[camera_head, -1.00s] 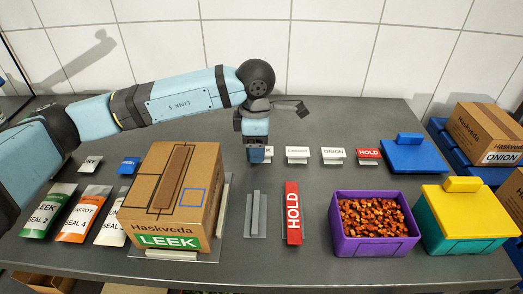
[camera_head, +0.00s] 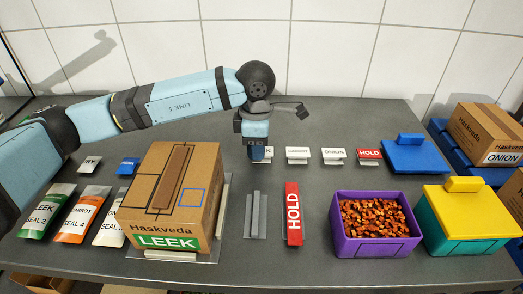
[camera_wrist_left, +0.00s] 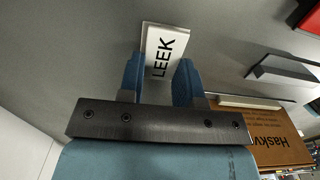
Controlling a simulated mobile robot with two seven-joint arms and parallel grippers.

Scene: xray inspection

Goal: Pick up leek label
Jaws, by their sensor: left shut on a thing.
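The white leek label (camera_head: 267,153) stands at the left end of a row of small labels at the back of the table. My left gripper (camera_head: 258,158) is at it and hides most of its face, leaving the letter K showing. In the left wrist view the leek label (camera_wrist_left: 165,48) lies between the blue fingers of my left gripper (camera_wrist_left: 160,70), its word LEEK readable. The gripper is shut on the label. The label appears still at the table. My right gripper is not in view.
The carrot label (camera_head: 298,154), onion label (camera_head: 333,155) and hold label (camera_head: 369,155) stand to the right. A Haskveda box (camera_head: 150,200) marked LEEK is at front left. A red HOLD bar (camera_head: 293,215), purple bin (camera_head: 375,243) and yellow-lidded bin (camera_head: 468,215) stand in front.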

